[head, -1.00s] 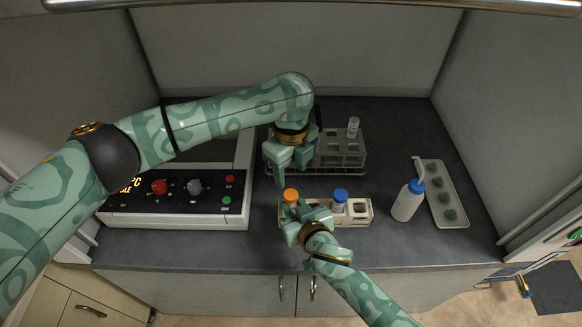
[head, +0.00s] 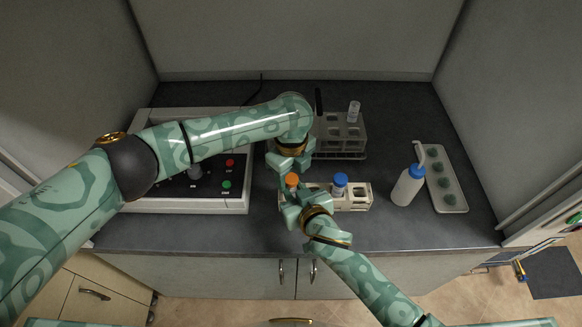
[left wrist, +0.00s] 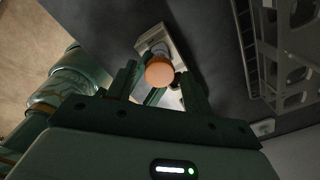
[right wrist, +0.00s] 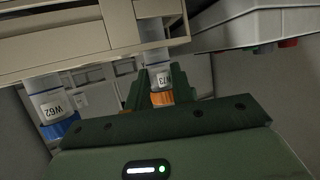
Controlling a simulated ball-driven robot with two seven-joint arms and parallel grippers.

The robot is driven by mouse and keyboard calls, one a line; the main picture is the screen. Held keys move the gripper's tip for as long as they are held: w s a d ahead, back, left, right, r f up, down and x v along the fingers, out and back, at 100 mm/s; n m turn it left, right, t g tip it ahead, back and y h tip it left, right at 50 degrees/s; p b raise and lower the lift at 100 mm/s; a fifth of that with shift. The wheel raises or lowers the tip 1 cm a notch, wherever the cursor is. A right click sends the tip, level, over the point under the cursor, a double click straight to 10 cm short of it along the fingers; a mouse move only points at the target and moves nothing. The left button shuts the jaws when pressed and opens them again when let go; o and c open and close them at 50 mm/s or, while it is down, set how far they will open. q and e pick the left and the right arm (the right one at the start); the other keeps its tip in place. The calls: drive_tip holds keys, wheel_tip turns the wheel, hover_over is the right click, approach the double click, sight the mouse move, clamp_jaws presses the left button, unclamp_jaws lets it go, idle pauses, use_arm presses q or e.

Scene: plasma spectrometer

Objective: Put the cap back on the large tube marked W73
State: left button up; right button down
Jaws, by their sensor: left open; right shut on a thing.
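My right gripper (head: 291,199) is shut on the tube just below the cap. My left gripper (head: 290,167) is open above and behind the cap, with the cap between its fingers in the left wrist view.
The front rack (head: 357,198) also holds tube W62 (right wrist: 48,102) with a blue cap (head: 340,180). A back rack (head: 342,145) holds a clear tube (head: 353,111). A wash bottle (head: 406,188) and a tray (head: 452,199) stand at right. A control box (head: 237,201) is at left.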

use_arm(q)
drive_tip(key=c, duration=1.1)
drive_tip(key=o, duration=1.2)
drive_tip(key=shift+r, duration=0.1)
wheel_tip(320, 180, up, 12)
drive_tip(key=shift+f, duration=0.1)
use_arm(e)
drive_tip(key=c, duration=1.1)
unclamp_jaws()
